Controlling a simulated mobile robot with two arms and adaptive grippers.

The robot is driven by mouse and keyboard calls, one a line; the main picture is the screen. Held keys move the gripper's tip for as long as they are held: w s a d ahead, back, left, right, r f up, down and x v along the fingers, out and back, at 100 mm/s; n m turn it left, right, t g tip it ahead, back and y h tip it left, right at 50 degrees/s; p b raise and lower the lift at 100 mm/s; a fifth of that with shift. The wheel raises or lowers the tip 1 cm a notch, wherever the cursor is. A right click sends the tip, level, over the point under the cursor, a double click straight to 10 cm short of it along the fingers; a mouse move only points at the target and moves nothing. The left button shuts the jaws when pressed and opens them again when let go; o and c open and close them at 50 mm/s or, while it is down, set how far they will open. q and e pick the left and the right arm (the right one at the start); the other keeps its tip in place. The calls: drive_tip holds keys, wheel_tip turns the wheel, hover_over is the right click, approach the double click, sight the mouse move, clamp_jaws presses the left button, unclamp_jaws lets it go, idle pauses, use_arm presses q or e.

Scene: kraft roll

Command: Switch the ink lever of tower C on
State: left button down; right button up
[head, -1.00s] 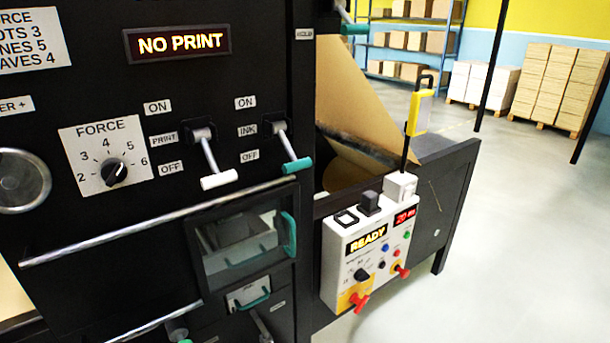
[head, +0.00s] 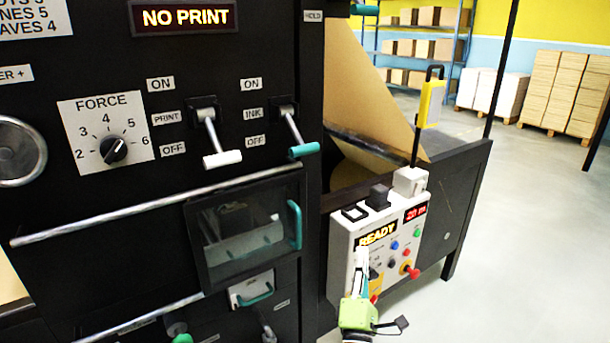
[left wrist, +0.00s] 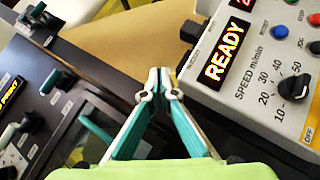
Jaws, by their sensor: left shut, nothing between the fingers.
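The ink lever (head: 303,150) has a teal tip and sits on the black tower, between an ON label above and an OFF label below. It slants down toward OFF. No letter naming the tower is readable. A teal-tipped lever that looks like the ink lever also shows at the left of the left wrist view (left wrist: 56,79). My left gripper (head: 362,251) is in front of the READY control box, below and right of the lever and apart from it. Its fingertips meet in the left wrist view (left wrist: 160,80), shut and empty. My right gripper is not in view.
The white-tipped print lever (head: 222,159) is left of the ink lever, also slanting down. Below are a long metal bar (head: 150,209) and a window with a teal handle (head: 295,225). The control box (head: 345,245) stands right of the tower. Open floor lies at right.

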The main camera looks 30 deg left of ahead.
use_arm(q)
drive_tip(key=s+a+r+n+g+y, duration=0.2)
drive_tip(key=a+r+n+y, duration=0.2)
drive_tip(key=r+n+y, duration=0.4)
drive_tip(key=n+g+y+b, duration=0.1)
drive_tip(key=n+g+y, duration=0.5)
drive_tip(key=n+g, duration=0.6)
approach(295, 174)
drive_tip(key=r+n+t, duration=0.2)
drive_tip(key=shift+s+f, duration=0.25)
drive_tip(key=shift+s, duration=0.1)
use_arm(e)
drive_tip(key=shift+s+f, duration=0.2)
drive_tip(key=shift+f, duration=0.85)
use_arm(q)
drive_tip(key=p+x, duration=0.5)
drive_tip(key=x, duration=0.5)
drive_tip(key=shift+w+a+r, duration=0.2)
drive_tip(key=shift+r, duration=0.1)
drive_tip(key=d+p, duration=0.1)
drive_tip(key=s+d+r+p, duration=0.1)
drive_tip(key=d, duration=0.1)
drive_tip(key=shift+s+d+r, duration=0.15)
drive_tip(key=shift+s+d, duration=0.05)
drive_tip(key=shift+d, duration=0.05)
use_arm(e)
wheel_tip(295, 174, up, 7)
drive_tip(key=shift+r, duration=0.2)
